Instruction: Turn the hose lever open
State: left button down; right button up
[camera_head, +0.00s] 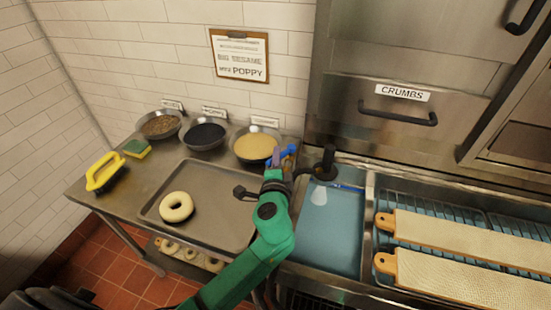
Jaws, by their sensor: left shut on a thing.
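My green left arm reaches up from the bottom middle. Its small blue and purple gripper (283,157) is at the back edge of the counter, between the yellow-filled bowl and the black tap fitting (325,163) of the blue-water basin. The gripper is shut at what seems to be the hose lever, which its fingers and wrist largely hide. I cannot make out the lever's angle. Pale water or spray (319,196) shows in the basin below the fitting. My right gripper is not in view.
A metal tray (222,203) holds one bagel (176,207). Behind it are bowls of seeds (160,125), poppy (205,135) and yellow grains (255,145). A yellow brush (103,172) and sponge (137,148) lie left. Two boards (460,238) rest on racks at right.

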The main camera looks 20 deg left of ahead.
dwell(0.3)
pick_arm(q)
jog(key=c, duration=0.8)
grip_release()
jog(key=shift+f, duration=0.1)
